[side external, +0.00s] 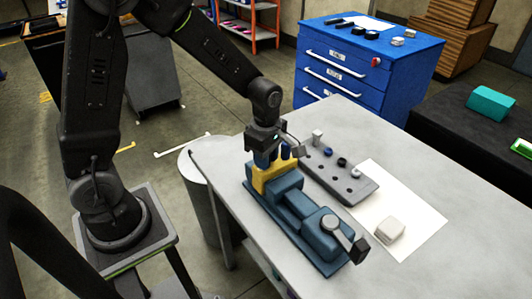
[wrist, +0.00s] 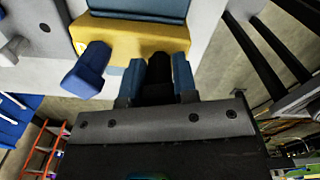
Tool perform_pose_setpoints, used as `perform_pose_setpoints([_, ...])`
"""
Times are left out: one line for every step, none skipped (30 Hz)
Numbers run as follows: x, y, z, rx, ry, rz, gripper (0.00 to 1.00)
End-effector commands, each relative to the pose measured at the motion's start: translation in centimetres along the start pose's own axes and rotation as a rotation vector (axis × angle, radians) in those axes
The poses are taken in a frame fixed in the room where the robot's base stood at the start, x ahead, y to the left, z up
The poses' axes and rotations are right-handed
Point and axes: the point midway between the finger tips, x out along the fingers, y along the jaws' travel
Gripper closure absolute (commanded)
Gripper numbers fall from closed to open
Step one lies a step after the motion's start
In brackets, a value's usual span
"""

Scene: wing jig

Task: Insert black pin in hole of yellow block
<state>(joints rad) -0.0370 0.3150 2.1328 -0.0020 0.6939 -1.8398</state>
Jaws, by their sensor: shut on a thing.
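The yellow block (side external: 272,182) is clamped in a blue vise (side external: 300,217) on the table; it also shows in the wrist view (wrist: 135,42). A blue pin (wrist: 88,70) stands out of the block beside my gripper. My gripper (side external: 268,158) is over the block, pointing down. In the wrist view its blue fingertips (wrist: 158,82) are shut on the black pin (wrist: 158,70). The black pin's far end is at the block's edge in that view; its tip and the hole are hidden, so I cannot tell whether it is in the hole.
A grey rack (side external: 335,180) with several holes and pins lies right of the vise. A white sheet (side external: 415,221) with a pale block (side external: 389,232) is beyond it. The vise handle (side external: 345,236) sticks out at the front. Blue drawers (side external: 345,75) stand behind the table.

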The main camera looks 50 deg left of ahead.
Motion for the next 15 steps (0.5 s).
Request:
perform_pose_setpoints([0.22, -0.01, 0.0, 0.0, 0.0, 0.0, 0.97])
perform_pose_setpoints([0.32, -0.01, 0.0, 0.0, 0.0, 0.0, 0.97])
perform_pose_setpoints([0.44, -0.01, 0.0, 0.0, 0.0, 0.0, 0.97])
perform_pose_setpoints([0.51, -0.01, 0.0, 0.0, 0.0, 0.0, 0.97])
perform_pose_setpoints([0.55, -0.01, 0.0, 0.0, 0.0, 0.0, 0.97])
perform_pose_setpoints([0.59, -0.01, 0.0, 0.0, 0.0, 0.0, 0.97])
perform_pose_setpoints([0.6, -0.01, 0.0, 0.0, 0.0, 0.001, 0.97])
perform_pose_setpoints([0.61, -0.01, 0.0, 0.0, 0.0, 0.001, 0.97])
perform_pose_setpoints([0.6, -0.01, 0.0, 0.0, 0.0, 0.001, 0.97])
perform_pose_setpoints([0.6, -0.01, 0.0, 0.0, 0.0, 0.001, 0.97])
perform_pose_setpoints([0.6, -0.01, 0.0, 0.0, 0.0, 0.001, 0.97])
perform_pose_setpoints([0.6, -0.01, 0.0, 0.0, 0.0, 0.001, 0.72])
perform_pose_setpoints([0.6, -0.01, 0.0, 0.0, 0.0, 0.001, 0.69])
perform_pose_setpoints([0.59, -0.01, 0.0, 0.0, 0.0, 0.001, 0.67])
perform_pose_setpoints([0.59, -0.01, 0.0, 0.0, 0.0, 0.001, 0.63])
